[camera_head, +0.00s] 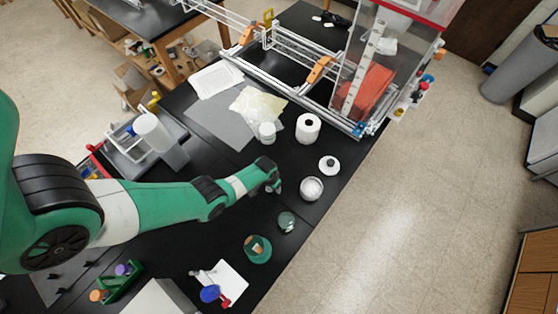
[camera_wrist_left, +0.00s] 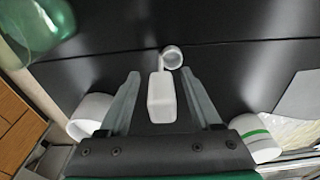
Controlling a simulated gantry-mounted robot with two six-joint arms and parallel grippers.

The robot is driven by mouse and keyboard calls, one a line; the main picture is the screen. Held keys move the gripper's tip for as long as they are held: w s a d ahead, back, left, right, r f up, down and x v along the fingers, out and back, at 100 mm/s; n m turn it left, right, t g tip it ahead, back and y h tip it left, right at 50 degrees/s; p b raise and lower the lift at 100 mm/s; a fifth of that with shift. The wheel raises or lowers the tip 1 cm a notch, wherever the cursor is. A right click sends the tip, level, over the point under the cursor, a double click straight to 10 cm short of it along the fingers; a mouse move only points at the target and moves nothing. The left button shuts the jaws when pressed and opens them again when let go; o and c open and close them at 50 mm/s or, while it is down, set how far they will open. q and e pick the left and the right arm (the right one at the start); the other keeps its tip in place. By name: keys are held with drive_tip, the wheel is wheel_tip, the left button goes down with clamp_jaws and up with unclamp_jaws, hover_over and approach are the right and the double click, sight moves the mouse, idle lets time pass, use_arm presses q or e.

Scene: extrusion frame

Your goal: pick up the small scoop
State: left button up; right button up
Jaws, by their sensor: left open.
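The small white scoop (camera_wrist_left: 161,97) lies on the black bench in the left wrist view, its broad pale handle between my fingers and its round bowl (camera_wrist_left: 173,57) beyond the fingertips. My left gripper (camera_wrist_left: 160,74) is open, with one finger on each side of the handle. A gap shows on both sides, and I cannot tell the height above the bench. In the head view my left gripper (camera_head: 273,181) is low over the bench, and the scoop is mostly hidden by it. My right gripper is not in view.
A white roll (camera_head: 308,128) and a small white container (camera_head: 267,132) stand behind. The extrusion frame (camera_head: 318,72) is at the far end.

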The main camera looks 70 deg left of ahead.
use_arm(q)
drive_tip(key=shift+s+f, duration=0.1)
drive_tip(key=shift+f, duration=0.65)
drive_tip(key=shift+a+r, duration=0.1)
clamp_jaws()
